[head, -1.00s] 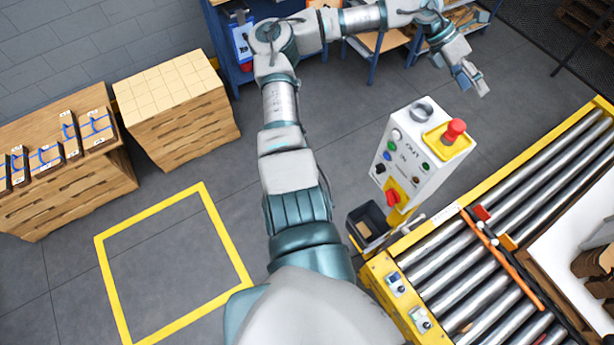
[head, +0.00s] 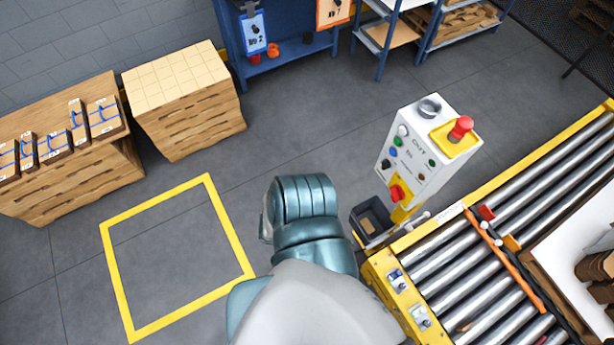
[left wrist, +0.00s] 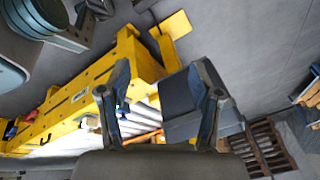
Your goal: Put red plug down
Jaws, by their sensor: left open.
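My left gripper (left wrist: 160,82) is open in the left wrist view, with its two fingers spread and nothing between them. It is out of sight in the head view, where only my upper arm shows. A small red object (head: 255,59) sits on the blue shelf beside an orange one; I cannot tell whether it is the red plug. A dark open bin (head: 375,219) stands at the conveyor's corner. A dark grey box-shaped thing (left wrist: 188,105) shows behind the right finger in the left wrist view. My right gripper is not in view.
A control box (head: 425,152) with a red mushroom button (head: 461,128) stands by the roller conveyor (head: 455,262). Wooden stacks (head: 180,105) stand at the left. A yellow floor square (head: 112,262) is empty. Open floor lies between.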

